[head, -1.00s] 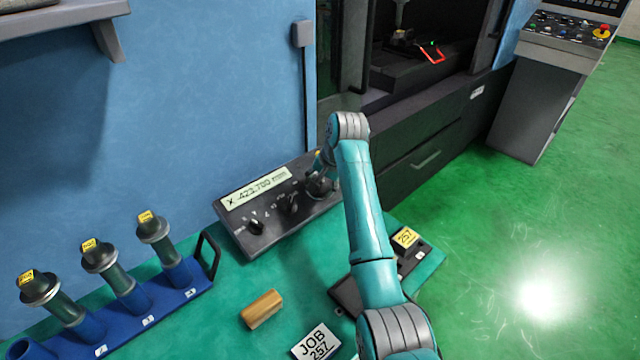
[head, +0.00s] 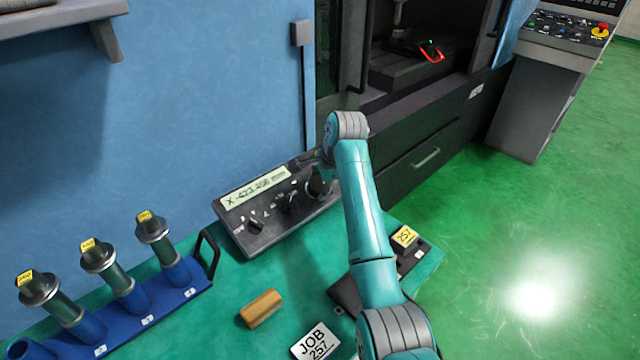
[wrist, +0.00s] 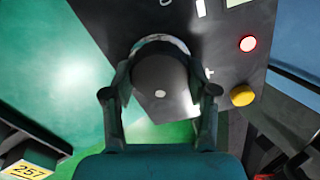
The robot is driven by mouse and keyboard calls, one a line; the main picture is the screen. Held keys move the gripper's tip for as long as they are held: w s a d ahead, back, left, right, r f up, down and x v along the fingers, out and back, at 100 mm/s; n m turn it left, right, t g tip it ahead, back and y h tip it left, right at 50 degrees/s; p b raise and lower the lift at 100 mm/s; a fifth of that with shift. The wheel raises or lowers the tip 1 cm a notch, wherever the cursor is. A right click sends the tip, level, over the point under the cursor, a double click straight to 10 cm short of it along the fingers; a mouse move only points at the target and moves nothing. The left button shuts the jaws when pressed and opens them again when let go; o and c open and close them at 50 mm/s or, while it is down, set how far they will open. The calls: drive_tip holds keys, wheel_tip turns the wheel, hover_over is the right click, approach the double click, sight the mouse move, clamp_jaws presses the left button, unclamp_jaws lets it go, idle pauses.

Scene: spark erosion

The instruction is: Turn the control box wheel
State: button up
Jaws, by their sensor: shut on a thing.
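The control box (head: 270,240) is a dark, tilted panel on the green bench with a lit display (head: 255,187) that reads about "X -423.450 mm". Its dark round wheel (head: 317,187) sits at the box's right end, beside two smaller knobs. In the wrist view the wheel (wrist: 160,78) lies between the two fingers of my gripper (wrist: 158,95), which is shut on it. In the head view my arm hides most of the gripper.
A blue rack (head: 150,315) with several yellow-tagged electrodes stands at the left. A wooden block (head: 262,307) and a "JOB 257" card (head: 315,342) lie in front of the box.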

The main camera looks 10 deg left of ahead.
drive_tip(key=shift+s+f, duration=0.15)
drive_tip(key=shift+f, duration=0.15)
drive_tip(key=o, duration=1.1)
drive_tip(key=shift+a, duration=0.1)
drive_tip(key=shift+o, duration=0.2)
drive_tip(key=shift+r, duration=0.2)
drive_tip(key=shift+r, duration=0.25)
drive_tip(key=v, duration=1.1)
drive_tip(key=shift+r, duration=0.1)
